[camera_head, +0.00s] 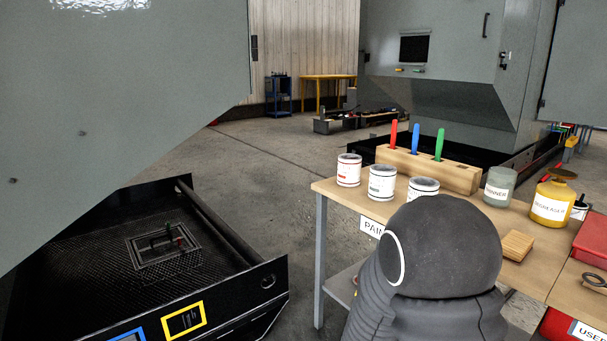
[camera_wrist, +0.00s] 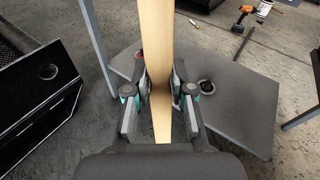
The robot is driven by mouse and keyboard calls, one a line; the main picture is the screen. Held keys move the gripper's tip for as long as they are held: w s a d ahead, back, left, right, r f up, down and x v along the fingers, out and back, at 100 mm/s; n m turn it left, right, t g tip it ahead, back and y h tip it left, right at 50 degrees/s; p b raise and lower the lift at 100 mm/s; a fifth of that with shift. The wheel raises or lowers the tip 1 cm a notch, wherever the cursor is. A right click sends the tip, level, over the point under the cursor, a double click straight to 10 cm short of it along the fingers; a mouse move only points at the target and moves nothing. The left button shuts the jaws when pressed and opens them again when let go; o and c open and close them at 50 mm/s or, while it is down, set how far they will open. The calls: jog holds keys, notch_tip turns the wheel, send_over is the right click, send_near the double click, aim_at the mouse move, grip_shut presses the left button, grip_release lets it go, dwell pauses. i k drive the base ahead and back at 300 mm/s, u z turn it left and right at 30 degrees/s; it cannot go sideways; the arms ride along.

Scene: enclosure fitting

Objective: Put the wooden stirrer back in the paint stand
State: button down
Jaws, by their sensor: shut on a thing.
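The wooden stirrer (camera_wrist: 159,40) is a long, pale tan strip in the wrist view. My gripper (camera_wrist: 160,88) is shut on it, with the fingers on either side of it. Its upper end runs out of the picture. In the head view my dark arm stands in front of the workbench and I cannot see the gripper or stirrer. The paint stand, a wooden block (camera_head: 460,180), stands at the back of the bench. Red, blue and green handles stick up from it, and dark openings show in its top.
Several paint cans (camera_head: 349,170) stand in front of the block. A thinner jar (camera_head: 500,187), a yellow degreaser container (camera_head: 551,202) and a small wooden block (camera_head: 517,246) are to the right. The wrist view shows a grey lower shelf (camera_wrist: 240,110) and an orange drill (camera_wrist: 243,14) on the floor.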

aim_at(458, 188)
jog(key=u, duration=1.45)
jog(key=i, duration=0.75)
jog(key=z, duration=2.85)
jog(key=i, duration=0.1)
jog(key=u, duration=0.1)
